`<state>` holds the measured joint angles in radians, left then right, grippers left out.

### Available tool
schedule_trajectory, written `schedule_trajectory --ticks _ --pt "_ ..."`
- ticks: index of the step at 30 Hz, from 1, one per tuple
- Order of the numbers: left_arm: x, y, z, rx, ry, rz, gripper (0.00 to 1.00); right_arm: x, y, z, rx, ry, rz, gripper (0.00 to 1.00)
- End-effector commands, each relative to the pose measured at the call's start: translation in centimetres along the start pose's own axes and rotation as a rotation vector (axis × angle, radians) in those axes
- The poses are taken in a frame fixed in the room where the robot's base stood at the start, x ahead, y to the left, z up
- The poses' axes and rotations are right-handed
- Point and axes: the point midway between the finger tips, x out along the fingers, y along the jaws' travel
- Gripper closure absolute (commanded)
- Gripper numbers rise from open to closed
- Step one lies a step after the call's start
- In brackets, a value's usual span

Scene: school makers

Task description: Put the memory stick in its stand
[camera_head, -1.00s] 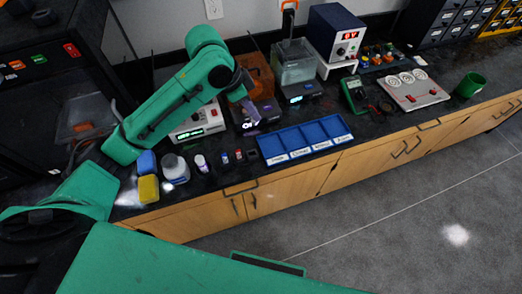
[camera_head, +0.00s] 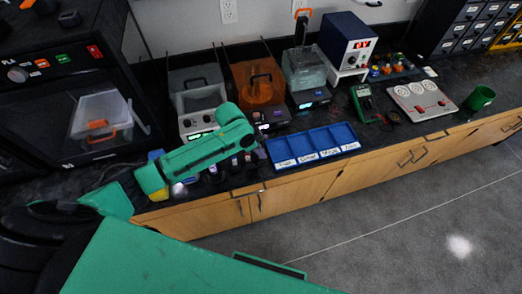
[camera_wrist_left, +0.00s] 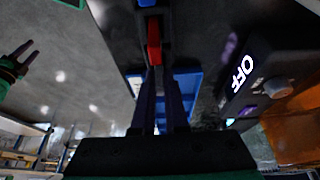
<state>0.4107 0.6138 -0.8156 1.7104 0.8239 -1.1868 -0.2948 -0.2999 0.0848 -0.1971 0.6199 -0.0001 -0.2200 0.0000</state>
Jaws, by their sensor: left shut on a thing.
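My left gripper (camera_head: 260,152) points down over the bench just left of the blue tray in the head view. In the left wrist view its dark fingers (camera_wrist_left: 158,72) are shut on a small red piece (camera_wrist_left: 154,42), which seems to be the memory stick. The stick cannot be made out in the head view. The stand is not clearly seen; several small items beside the gripper are partly covered by my arm. What looks like my right gripper (camera_wrist_left: 20,60) is at the left edge of the left wrist view, its fingers apart and empty.
A blue tray (camera_head: 335,158) with labelled compartments lies right of the gripper. Behind stand an orange-lidded device (camera_head: 258,82), a clear bath (camera_head: 303,68) and a blue power supply (camera_head: 346,38). A multimeter (camera_head: 364,100) and green cup (camera_head: 480,98) are farther right.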

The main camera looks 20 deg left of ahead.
Motion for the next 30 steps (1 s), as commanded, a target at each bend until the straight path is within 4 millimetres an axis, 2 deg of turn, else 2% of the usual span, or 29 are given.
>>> schedule_trajectory --ticks 1,2,3,4,13,17,20,27,30 --pt "0.2 0.0 0.1 0.000 0.000 0.000 1.00 0.1 -0.1 0.0 0.000 0.001 -0.001 0.50" --pt "0.1 0.0 0.1 0.000 0.000 0.000 0.78 0.1 -0.1 0.0 0.000 0.001 -0.002 0.50" --pt "0.1 0.0 0.1 0.000 0.000 0.000 0.62 0.1 -0.2 -0.1 0.000 0.001 -0.003 0.50" --pt "0.1 0.0 0.1 0.000 0.000 0.000 0.59 0.1 -0.3 -0.1 0.000 0.002 -0.004 0.50" --pt "0.0 0.0 0.0 0.000 0.000 0.000 0.59 0.1 -0.9 -0.2 0.000 0.003 -0.012 0.50" --pt "-0.9 -0.1 0.0 0.000 0.000 0.000 0.59 0.1 -0.9 -0.2 0.000 0.003 -0.012 0.50" --pt "-2.7 -0.1 0.0 0.000 0.000 -0.002 0.59 0.1 -0.8 -0.2 -0.001 0.003 -0.010 0.50" --pt "-8.9 -0.1 0.0 0.002 0.000 -0.002 0.59 0.6 -0.5 -0.1 -0.002 0.002 -0.006 0.50" --pt "-10.8 -0.1 -0.1 0.000 0.001 -0.002 0.59 0.7 -0.4 -0.1 -0.001 0.001 -0.005 0.50"
